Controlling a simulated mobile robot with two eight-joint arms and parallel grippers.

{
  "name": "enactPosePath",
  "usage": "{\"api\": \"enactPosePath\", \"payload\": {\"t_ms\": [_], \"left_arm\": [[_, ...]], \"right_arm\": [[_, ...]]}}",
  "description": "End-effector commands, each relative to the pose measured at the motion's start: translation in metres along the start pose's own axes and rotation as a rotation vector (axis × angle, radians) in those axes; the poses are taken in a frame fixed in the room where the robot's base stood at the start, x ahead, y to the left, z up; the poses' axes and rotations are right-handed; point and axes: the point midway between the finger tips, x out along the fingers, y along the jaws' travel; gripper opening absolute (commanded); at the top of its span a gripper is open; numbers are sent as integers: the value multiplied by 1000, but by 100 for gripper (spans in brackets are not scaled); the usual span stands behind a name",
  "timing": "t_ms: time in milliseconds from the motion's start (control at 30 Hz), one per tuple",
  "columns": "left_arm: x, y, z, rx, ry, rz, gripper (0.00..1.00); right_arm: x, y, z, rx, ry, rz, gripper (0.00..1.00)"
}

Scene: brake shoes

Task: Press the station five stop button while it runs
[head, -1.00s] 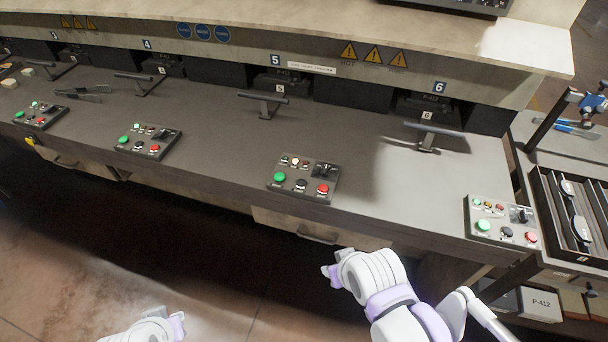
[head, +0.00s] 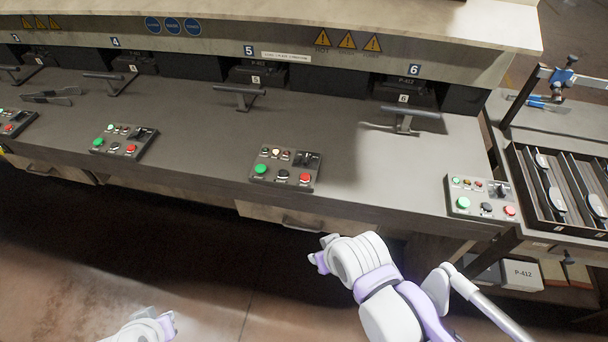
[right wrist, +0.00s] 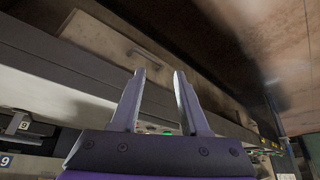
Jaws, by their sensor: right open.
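The station five control panel (head: 286,168) sits at the front edge of the grey bench, below the "5" sign (head: 249,50). It has a green button (head: 260,169), a black button (head: 283,175) and a red button (head: 305,178) in front. Small lamps sit behind them, and the middle lamp (head: 276,152) looks lit. My right gripper (head: 318,256) is in front of the bench, below and apart from the panel. In the right wrist view its fingers (right wrist: 160,76) are open with nothing between them. My left gripper (head: 160,322) is low at the bottom edge, its fingers unclear.
Station six's panel (head: 482,197) is to the right and station four's panel (head: 124,141) to the left. A handle bar (head: 238,92) stands behind station five's panel. A divided tray (head: 530,205) holds curved parts at the far right. The floor before the bench is clear.

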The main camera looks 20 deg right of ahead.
Motion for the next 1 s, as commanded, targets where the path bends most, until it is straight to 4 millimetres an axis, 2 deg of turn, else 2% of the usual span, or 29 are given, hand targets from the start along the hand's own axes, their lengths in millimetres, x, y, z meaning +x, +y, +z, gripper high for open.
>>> {"api": "enactPosePath", "payload": {"t_ms": [300,367,567,1000], "left_arm": [[0,0,0,0,0,0,0],[0,0,0,0,0,0,0],[0,0,0,0,0,0,0],[0,0,0,0,0,0,0]], "right_arm": [[0,0,0,0,0,0,45],[0,0,0,0,0,0,36],[0,0,0,0,0,0,0],[0,0,0,0,0,0,0]]}}
